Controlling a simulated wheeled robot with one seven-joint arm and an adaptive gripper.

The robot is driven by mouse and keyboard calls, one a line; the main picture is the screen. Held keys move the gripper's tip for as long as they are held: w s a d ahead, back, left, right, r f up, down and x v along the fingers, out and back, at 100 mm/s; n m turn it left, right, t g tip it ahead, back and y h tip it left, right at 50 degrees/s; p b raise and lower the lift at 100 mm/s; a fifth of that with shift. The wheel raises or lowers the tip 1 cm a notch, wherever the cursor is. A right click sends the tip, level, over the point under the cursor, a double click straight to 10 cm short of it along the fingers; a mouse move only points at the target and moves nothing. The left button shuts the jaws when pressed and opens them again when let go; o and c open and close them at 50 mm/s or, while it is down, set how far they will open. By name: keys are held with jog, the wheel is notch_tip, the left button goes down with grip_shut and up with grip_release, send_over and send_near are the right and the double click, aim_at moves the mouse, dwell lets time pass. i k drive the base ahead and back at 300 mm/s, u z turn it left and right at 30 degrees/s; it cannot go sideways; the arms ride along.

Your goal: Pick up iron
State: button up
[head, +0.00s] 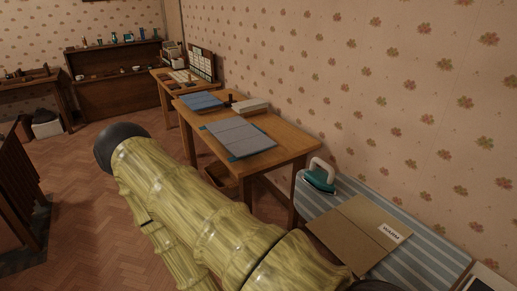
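The iron (320,179) is teal with a pale handle. It stands at the far end of a striped blue-grey surface (425,262) that looks like an ironing board, at the right. A brown flat folder or board (351,235) with a white label lies on the same surface, nearer than the iron and close to it. My yellow-green arm crosses the lower middle of the head view, left of the iron. My gripper does not show in this view, so its state and its distance to the iron are hidden.
A wooden table (288,151) with grey-blue folded pieces (239,138) stands just beyond the iron, along the patterned wall. A second desk (160,76) and a dark shelf unit (99,101) are farther back. Open parquet floor (85,200) lies to the left.

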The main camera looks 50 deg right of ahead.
aim_at(319, 180)
jog(key=u, duration=0.6)
jog(key=k, duration=1.1)
jog(key=z, duration=1.4)
jog(key=i, duration=0.15)
jog(key=z, duration=0.05)
